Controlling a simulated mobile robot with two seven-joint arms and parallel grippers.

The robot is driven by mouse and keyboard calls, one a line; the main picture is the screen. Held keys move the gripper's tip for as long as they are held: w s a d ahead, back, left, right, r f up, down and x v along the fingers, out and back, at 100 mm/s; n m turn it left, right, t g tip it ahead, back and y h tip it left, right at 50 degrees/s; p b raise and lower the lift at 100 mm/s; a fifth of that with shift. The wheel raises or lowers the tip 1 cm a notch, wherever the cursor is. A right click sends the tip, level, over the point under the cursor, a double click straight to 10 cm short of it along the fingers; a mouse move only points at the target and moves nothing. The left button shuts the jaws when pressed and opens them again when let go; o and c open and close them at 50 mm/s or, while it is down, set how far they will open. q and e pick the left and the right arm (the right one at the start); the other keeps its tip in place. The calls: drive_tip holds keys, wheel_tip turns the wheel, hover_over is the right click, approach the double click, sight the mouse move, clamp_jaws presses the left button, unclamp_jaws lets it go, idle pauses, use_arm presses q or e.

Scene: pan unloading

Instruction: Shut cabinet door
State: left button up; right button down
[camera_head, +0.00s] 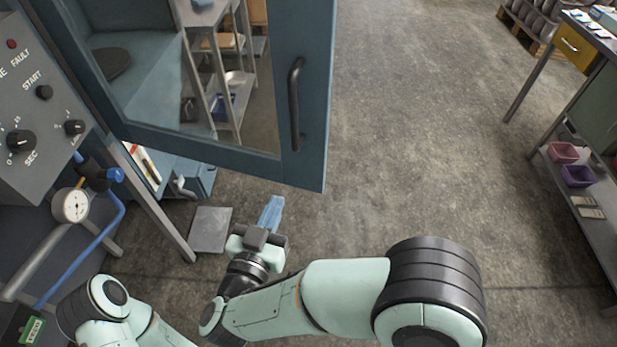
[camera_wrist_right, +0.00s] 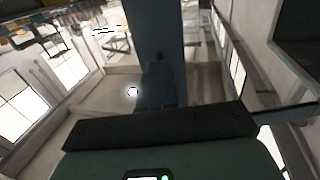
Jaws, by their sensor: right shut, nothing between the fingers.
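The cabinet door (camera_head: 230,160) is a blue frame around a glass pane, and it stands open at the upper left of the head view. Its black vertical handle (camera_head: 294,104) is near the door's right edge. My right gripper (camera_head: 272,212) is below the door's lower edge in the picture, shut and empty, apart from the handle. In the right wrist view its fingers (camera_wrist_right: 157,85) show dark and close together, with a dark blue upright panel beyond them. I cannot tell whether the gripper touches the door. My left gripper is out of view.
A grey control panel (camera_head: 38,110) with knobs and a pressure gauge (camera_head: 71,205) are at the left. A dark round disc (camera_head: 112,63) shows behind the door's glass. A workbench with bins (camera_head: 578,176) stands at the right. The floor (camera_head: 430,120) between is clear.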

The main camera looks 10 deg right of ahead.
drive_tip(key=s+r, duration=0.1)
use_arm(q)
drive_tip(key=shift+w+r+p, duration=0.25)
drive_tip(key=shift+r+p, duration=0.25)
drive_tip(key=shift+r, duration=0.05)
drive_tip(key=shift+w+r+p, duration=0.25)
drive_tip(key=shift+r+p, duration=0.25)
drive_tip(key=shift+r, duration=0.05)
use_arm(e)
approach(305, 146)
drive_tip(key=shift+m+h, duration=0.3)
drive_tip(key=shift+h, duration=0.1)
drive_tip(key=x, duration=0.7)
drive_tip(key=shift+a+f, duration=0.2)
